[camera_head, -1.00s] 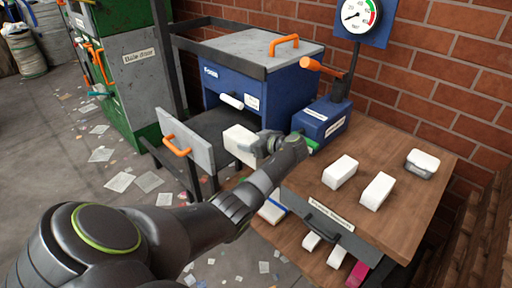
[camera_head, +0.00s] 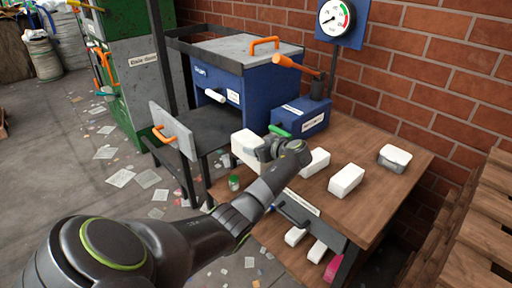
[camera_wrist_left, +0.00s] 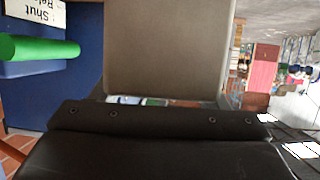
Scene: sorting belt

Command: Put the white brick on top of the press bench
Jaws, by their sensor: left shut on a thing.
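The white brick (camera_head: 246,145) is held in my left gripper (camera_head: 262,149), which is shut on it. The brick is in the air near the left edge of the wooden bench top (camera_head: 375,155), in front of the blue lever box. In the left wrist view the brick (camera_wrist_left: 166,48) looks grey-beige and fills the upper middle. Two more white bricks (camera_head: 346,179) and (camera_head: 315,162) lie on the wooden top; my arm partly covers the nearer-left one. I cannot tell for sure which surface is the press bench. My right gripper is out of view.
A blue press box (camera_head: 222,92) with a grey lid stands behind a dark platform with a raised grey flap (camera_head: 172,130). A blue box (camera_head: 305,117) has an orange lever and green handle. A grey-and-white container (camera_head: 395,158) sits at the wooden top's right. Wooden slats (camera_head: 480,215) stand at right.

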